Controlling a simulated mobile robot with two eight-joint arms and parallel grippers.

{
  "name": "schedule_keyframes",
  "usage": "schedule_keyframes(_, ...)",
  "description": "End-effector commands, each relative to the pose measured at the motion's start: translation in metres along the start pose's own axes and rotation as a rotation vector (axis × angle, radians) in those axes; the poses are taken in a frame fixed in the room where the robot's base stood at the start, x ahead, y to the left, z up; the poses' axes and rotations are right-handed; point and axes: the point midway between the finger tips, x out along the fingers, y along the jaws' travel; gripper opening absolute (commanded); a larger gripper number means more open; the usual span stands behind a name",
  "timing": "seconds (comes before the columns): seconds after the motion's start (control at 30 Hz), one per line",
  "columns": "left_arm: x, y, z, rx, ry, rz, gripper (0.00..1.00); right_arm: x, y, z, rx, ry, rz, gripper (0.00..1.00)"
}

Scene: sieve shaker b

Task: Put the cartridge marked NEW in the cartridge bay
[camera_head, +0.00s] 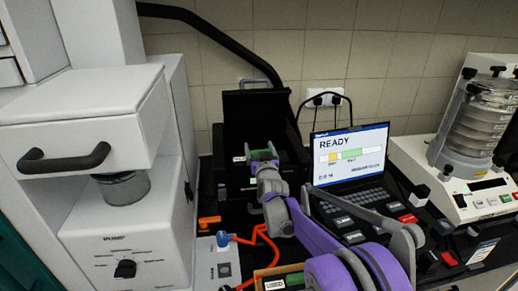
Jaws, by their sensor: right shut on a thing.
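My right gripper (262,158) reaches in from the lower right. It is shut on a dark cartridge (264,154) that shows green between the fingers. The marking on it is too small to read. The gripper holds it at a black open-lidded unit (243,106), over its front part. I cannot tell whether the cartridge touches the unit or is inside it. The bay opening is hidden behind the gripper and cartridge. A second green item with a white label (275,284) lies in a tan tray (258,272) at the bottom. My left gripper is not in view.
A laptop (350,157) showing READY stands right of the black unit. A sieve shaker (470,125) stands at the far right. A white machine with a drawer (85,130) fills the left.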

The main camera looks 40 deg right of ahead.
Motion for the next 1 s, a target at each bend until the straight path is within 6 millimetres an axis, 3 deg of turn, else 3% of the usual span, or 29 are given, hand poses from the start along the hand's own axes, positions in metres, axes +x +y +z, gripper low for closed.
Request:
schedule_keyframes(0.3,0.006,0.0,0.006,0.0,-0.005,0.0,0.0,-0.001,-0.001,0.011,-0.001,-0.007,-0.002,0.0)
schedule_keyframes(0.33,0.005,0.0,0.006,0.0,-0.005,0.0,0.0,-0.001,-0.001,0.012,-0.001,-0.008,-0.003,0.89)
schedule_keyframes(0.4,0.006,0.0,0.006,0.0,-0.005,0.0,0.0,-0.001,-0.001,0.012,-0.001,-0.008,-0.003,1.0)
schedule_keyframes(0.67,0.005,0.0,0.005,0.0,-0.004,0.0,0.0,-0.001,-0.002,0.011,-0.002,-0.008,-0.004,1.0)
schedule_keyframes(0.8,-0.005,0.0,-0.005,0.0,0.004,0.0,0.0,-0.001,-0.002,-0.004,-0.001,-0.006,-0.004,1.0)
schedule_keyframes(1.0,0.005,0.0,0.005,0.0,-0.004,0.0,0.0,-0.041,-0.001,0.0,-0.002,-0.006,-0.003,1.0)
